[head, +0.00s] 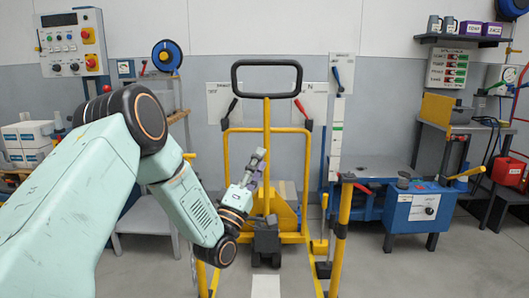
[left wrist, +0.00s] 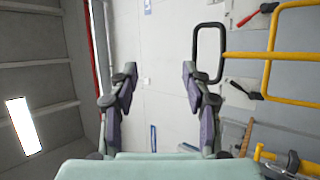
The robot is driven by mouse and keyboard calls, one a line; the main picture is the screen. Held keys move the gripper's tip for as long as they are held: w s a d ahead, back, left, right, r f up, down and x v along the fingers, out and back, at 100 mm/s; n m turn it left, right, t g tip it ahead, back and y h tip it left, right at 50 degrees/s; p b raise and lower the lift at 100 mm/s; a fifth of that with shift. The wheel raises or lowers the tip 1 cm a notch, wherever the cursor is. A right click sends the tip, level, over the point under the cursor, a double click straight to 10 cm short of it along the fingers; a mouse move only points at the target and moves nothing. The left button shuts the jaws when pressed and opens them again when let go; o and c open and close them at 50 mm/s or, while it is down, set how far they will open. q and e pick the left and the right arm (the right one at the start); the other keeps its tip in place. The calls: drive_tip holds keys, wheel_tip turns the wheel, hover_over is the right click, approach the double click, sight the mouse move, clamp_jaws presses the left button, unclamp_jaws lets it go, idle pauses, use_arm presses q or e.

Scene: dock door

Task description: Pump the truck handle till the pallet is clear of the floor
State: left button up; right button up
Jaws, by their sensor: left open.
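The yellow truck stands in the middle of the head view. Its handle (head: 267,78) is a black loop on a yellow upright shaft, standing about vertical. The handle loop (left wrist: 210,52) also shows in the left wrist view, right of the fingers. My left gripper (head: 258,160) is in front of the truck, below the loop and close to the shaft; I cannot tell whether it touches. In the left wrist view the left gripper's fingers (left wrist: 158,72) are apart with nothing between them. I cannot make out the pallet. My right gripper is not seen.
A blue bench unit (head: 408,212) stands to the right, with a shelf and red can (head: 509,171) beyond. A control box (head: 72,42) hangs at upper left, above white boxes (head: 27,138). Yellow posts (head: 340,235) stand near the front. Grey floor is open at right.

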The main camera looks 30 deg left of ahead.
use_arm(q)
drive_tip(key=v, duration=0.6)
drive_tip(key=shift+s+f, duration=0.15)
drive_tip(key=shift+s, duration=0.15)
drive_tip(key=d+f+m+g+h+p, duration=0.1)
drive_tip(key=d+f+m+g, duration=0.15)
drive_tip(key=f+g, duration=0.4)
drive_tip(key=d+f+m+g, duration=0.2)
drive_tip(key=f+m+g, duration=0.15)
drive_tip(key=f, duration=0.65)
drive_tip(key=s+d+f+m+g+h+p, duration=0.1)
drive_tip(key=s+d+f+m+g, duration=0.3)
drive_tip(key=s+f, duration=0.3)
drive_tip(key=s+d+f+m+g+p, duration=0.1)
drive_tip(key=s+d+g+p, duration=0.1)
drive_tip(key=s, duration=0.7)
drive_tip(key=s+d+f+m+g+p, duration=0.2)
drive_tip(key=s+g, duration=0.3)
drive_tip(key=s, duration=0.5)
drive_tip(key=s+d+f+m+g+p, duration=0.1)
drive_tip(key=s+d+f+g+p, duration=0.1)
drive_tip(key=s, duration=0.8)
drive_tip(key=shift+s+d+m+g, duration=0.2)
drive_tip(key=shift+d+m+g, duration=0.25)
drive_tip(key=shift+g, duration=0.65)
